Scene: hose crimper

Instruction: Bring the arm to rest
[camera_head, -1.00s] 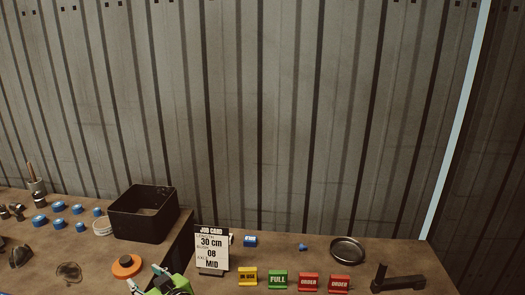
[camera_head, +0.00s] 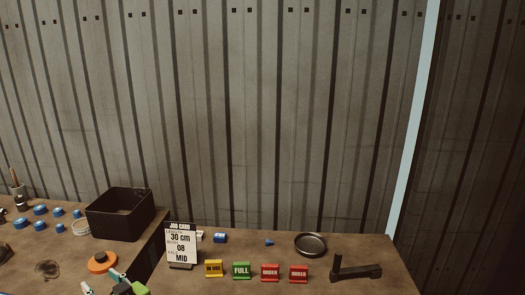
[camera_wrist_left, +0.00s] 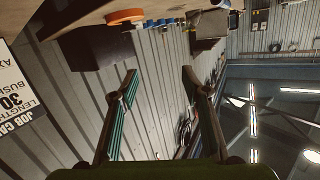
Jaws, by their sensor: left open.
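My left gripper (camera_head: 118,282) shows only in part at the bottom edge of the head view, green with pale tips, in front of the bench near the orange disc (camera_head: 102,262). In the left wrist view my left gripper (camera_wrist_left: 158,82) has its two fingers spread wide with nothing between them. Behind the fingers are the ribbed wall and, to the right, the open hall. My right gripper is in neither view.
A job card (camera_head: 181,244) stands to the right of the gripper, with a black bin (camera_head: 120,214) behind. Yellow, green and red signs (camera_head: 241,270), a round dish (camera_head: 310,244) and a black tool (camera_head: 355,271) lie further right. Blue pieces (camera_head: 40,210) lie left.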

